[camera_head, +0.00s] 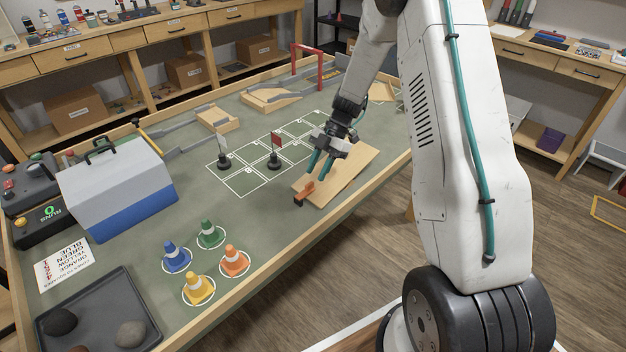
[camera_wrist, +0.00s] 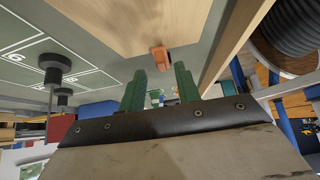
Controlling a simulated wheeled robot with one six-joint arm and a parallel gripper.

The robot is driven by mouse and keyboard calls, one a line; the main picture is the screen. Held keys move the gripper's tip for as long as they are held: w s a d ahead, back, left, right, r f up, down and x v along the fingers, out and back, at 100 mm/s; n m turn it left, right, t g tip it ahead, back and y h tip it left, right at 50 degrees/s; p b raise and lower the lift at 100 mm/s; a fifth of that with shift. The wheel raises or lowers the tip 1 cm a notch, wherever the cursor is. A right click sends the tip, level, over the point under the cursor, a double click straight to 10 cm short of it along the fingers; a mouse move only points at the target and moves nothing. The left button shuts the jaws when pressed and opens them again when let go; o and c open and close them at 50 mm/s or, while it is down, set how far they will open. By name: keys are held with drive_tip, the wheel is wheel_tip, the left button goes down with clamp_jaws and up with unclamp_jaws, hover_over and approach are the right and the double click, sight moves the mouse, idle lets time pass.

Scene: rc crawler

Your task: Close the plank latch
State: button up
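The wooden plank (camera_head: 354,170) lies on the green table near its front edge. The orange latch (camera_head: 305,190) is at the plank's near-left end, with a dark part below it. In the wrist view the latch (camera_wrist: 160,57) shows just beyond the fingertips, between their lines, at the edge of the plank (camera_wrist: 130,22). My gripper (camera_head: 319,174) is above the plank, close behind the latch, with its teal fingers pointing down. In the wrist view its green fingers (camera_wrist: 159,82) are apart with nothing between them. Whether a finger touches the latch or plank I cannot tell.
Two small flags on dark bases, one red (camera_head: 275,150) and one white (camera_head: 224,156), stand on the white grid left of my gripper. Traffic cones (camera_head: 234,260), a blue-grey toolbox (camera_head: 118,185) and a dark tray (camera_head: 97,310) are further left. The table's wooden rim (camera_head: 280,258) runs along the front.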

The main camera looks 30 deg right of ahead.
drive_tip(key=shift+v, duration=1.35)
